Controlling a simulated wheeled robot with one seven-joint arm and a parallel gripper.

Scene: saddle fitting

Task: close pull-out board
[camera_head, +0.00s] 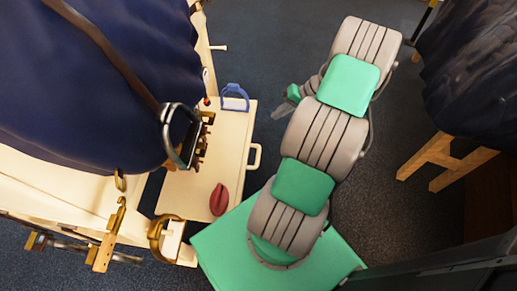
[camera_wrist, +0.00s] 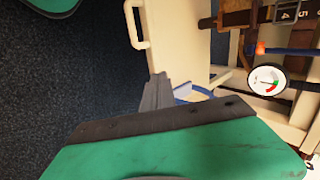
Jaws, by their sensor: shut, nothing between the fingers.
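The pull-out board (camera_head: 226,150) is a flat cream board standing out to the right from the bench under the dark blue saddle form. Its cream loop handle (camera_head: 255,157) is on its right edge. The board (camera_wrist: 178,40) and handle (camera_wrist: 135,25) also show in the wrist view, beyond the fingers. My gripper (camera_head: 280,110) is to the right of the board's upper right corner, apart from the handle. In the wrist view its grey fingers (camera_wrist: 157,88) are together and empty.
A dark red oval object (camera_head: 219,199) and a blue bracket-like object (camera_head: 235,97) are on the board. A metal stirrup (camera_head: 181,135) hangs over its left part. A round dial gauge (camera_wrist: 267,80) is at the bench. A wooden stand (camera_head: 445,160) is far right.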

